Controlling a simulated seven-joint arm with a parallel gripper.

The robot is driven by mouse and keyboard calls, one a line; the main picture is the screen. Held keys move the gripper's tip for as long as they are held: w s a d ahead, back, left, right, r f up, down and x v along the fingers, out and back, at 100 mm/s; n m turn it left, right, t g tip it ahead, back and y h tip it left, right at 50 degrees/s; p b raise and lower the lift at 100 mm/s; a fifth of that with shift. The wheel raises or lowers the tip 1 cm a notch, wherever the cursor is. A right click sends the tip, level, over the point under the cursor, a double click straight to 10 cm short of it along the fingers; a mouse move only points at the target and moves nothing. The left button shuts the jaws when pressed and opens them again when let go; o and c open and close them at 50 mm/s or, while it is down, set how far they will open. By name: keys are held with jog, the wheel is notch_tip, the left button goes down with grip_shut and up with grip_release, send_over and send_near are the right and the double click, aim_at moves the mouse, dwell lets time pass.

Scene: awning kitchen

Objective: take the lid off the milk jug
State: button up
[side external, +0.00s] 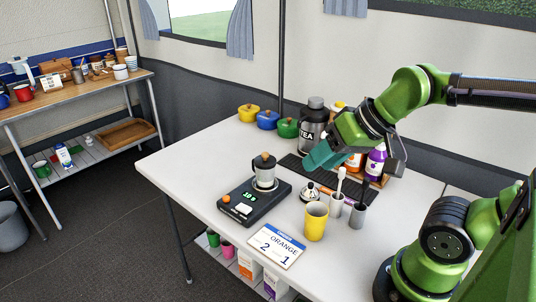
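A small silver piece with a domed top and dark knob (310,190) stands on the white table; it looks like a lidded vessel, but I cannot tell its full shape. I cannot tell for sure which of the two is the milk jug. My gripper (318,160) has teal fingers and is in the air above the dark mat, up and right of the silver piece and apart from it. Its finger gap is not clear from this side.
A yellow cup (315,222), a white cup with a brush (337,203) and a grey cup (357,215) crowd the silver piece's right. A tea canister (313,118), purple bottle (375,163) and several lidded pots line the back. A sign card (276,246) lies in front. The table's left is clear.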

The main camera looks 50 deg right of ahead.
jog(key=o, duration=0.9)
jog(key=w+d+r+m+g+h, duration=0.1)
jog(key=w+d+g, duration=0.3)
jog(key=w, duration=0.7)
jog(key=w+d+m+g+h, duration=0.15)
jog(key=w+d, duration=0.35)
jog(key=w, duration=0.6)
jog(key=g, duration=0.2)
send_over(265, 153)
jog(key=shift+y, duration=0.25)
jog(key=f, duration=0.8)
jog(key=shift+w+a+f, duration=0.15)
jog(key=shift+w+f, duration=0.1)
jog(key=shift+f, duration=0.05)
jog(key=shift+s+d+f, duration=0.1)
jog(key=shift+f, duration=1.2)
jog(key=shift+s+d+f, duration=0.1)
jog(key=shift+f, duration=1.15)
